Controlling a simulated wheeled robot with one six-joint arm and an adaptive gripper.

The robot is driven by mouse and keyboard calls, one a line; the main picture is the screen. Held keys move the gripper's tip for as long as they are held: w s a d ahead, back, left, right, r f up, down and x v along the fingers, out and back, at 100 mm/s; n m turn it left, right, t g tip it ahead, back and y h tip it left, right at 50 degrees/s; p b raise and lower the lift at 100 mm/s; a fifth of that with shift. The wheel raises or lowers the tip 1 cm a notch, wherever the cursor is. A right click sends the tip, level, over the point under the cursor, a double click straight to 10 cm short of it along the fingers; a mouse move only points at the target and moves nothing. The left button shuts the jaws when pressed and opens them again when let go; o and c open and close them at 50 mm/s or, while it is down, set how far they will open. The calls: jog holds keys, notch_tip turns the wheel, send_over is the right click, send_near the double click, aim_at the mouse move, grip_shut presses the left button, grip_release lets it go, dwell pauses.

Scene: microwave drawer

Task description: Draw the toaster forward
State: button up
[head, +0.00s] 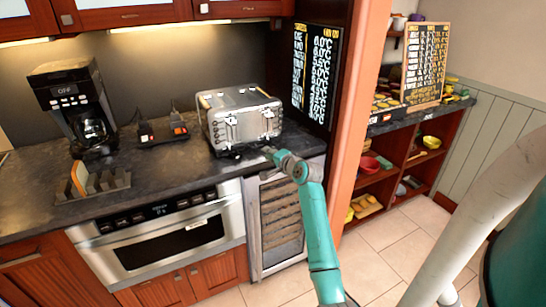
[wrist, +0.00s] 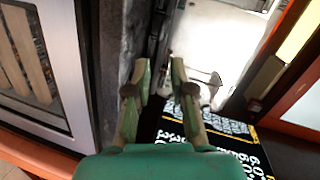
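The silver toaster (head: 243,118) stands on the dark counter (head: 180,162), its lever side facing the room. In the wrist view the toaster (wrist: 212,45) fills the upper middle as a pale, shiny body with a dark lower edge. My gripper (head: 267,151) is low at the toaster's front, near its right half and the counter's front edge. In the wrist view my gripper (wrist: 162,78) has its two green fingers apart, with nothing clearly between them. Whether a fingertip touches the toaster I cannot tell.
A coffee maker (head: 77,105), a black device with red switches (head: 163,129) and a toast rack (head: 92,183) stand left on the counter. An oven (head: 165,235) and glass-door cooler (head: 274,220) sit below. A menu board (head: 313,75) and wooden post (head: 361,105) bound the right.

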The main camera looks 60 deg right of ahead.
jog(key=shift+v, duration=1.4)
jog(key=s+a+f+n, duration=0.3)
jog(key=a+f, duration=1.1)
jog(key=a, duration=0.5)
jog(key=s+a+f+n+y, duration=0.1)
jog(key=s+a+f+n, duration=0.2)
jog(key=a, duration=0.4)
jog(key=s+a+f+n+y, duration=0.1)
jog(key=s+a+f, duration=0.2)
jog(key=s+a, duration=0.4)
jog(key=s+a+r+n+y, duration=0.15)
jog(key=s+a+n, duration=0.45)
jog(key=s+a, duration=0.75)
jog(key=s+a+r+n+y, duration=0.1)
jog(key=s+a+r+n, duration=0.2)
jog(key=s, duration=0.3)
jog(key=s+a+r+n+t+y, duration=0.1)
jog(key=s+a+r+n+y, duration=0.1)
jog(key=s+r, duration=0.4)
jog(key=s+a+n, duration=0.1)
jog(key=n, duration=0.1)
jog(key=shift+s+n, duration=0.3)
